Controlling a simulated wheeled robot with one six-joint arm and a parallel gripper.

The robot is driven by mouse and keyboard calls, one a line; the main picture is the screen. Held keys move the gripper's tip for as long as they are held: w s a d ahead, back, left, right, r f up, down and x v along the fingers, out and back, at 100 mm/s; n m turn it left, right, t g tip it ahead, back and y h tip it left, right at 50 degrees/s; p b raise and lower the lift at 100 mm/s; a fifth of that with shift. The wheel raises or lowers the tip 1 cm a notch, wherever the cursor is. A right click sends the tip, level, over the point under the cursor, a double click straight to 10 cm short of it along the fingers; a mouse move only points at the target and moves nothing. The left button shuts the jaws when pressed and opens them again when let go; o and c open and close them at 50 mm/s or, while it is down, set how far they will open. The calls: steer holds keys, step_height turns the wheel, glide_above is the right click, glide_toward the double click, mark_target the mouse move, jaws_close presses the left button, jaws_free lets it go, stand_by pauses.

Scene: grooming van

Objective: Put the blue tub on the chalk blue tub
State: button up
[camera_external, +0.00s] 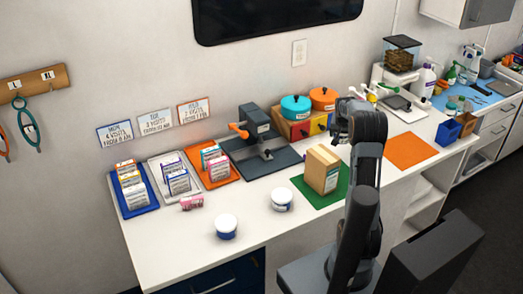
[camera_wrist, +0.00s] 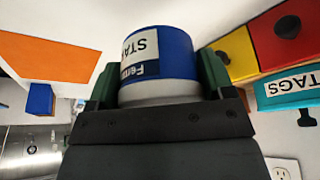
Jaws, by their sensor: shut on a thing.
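My gripper (camera_wrist: 157,88) is shut on the blue tub (camera_wrist: 178,55), with a green finger on each side of it. The tub's white label faces the camera and reads upside down; a pale rim shows by the palm. In the external view my gripper (camera_external: 345,108) is raised above the right half of the counter, and the held tub is hidden by my arm. A pale tub with a white lid, likely the chalk blue tub (camera_external: 282,200), stands upright on the counter, left of the green mat. Another, darker blue tub (camera_external: 226,230) with a white lid stands nearer the front edge.
Tan boxes stand on a green mat (camera_external: 308,199) by my arm. Behind are a drawer box (camera_external: 291,128) with teal (camera_external: 296,105) and orange pots and a dark press (camera_external: 256,130).

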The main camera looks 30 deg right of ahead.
steer(key=shift+a+r, duration=0.1)
steer(key=shift+r, duration=0.65)
steer(key=s+a+r+n+t+y, duration=0.1)
steer(key=a+r+n, duration=0.2)
steer(key=a+r, duration=0.45)
steer(key=s+a+r+n+y, duration=0.1)
steer(key=s+a+r+n, duration=0.2)
steer(key=a, duration=0.7)
steer(key=s+a+f+n+g+y, duration=0.15)
steer(key=s+a+n+g, duration=0.25)
steer(key=s+a+n, duration=0.65)
steer(key=s+a+n+g+y, duration=0.3)
steer(key=s+a+n, duration=0.2)
steer(key=s+n, duration=1.05)
steer(key=n+p, duration=0.1)
steer(key=n, duration=0.3)
glide_above(281, 197)
steer(key=d, duration=0.1)
step_height(281, 197, down, 9)
steer(key=shift+r, duration=0.15)
steer(key=shift+w+f+p, duration=0.3)
steer(key=shift+w+f, duration=0.1)
steer(key=shift+f, duration=1.75)
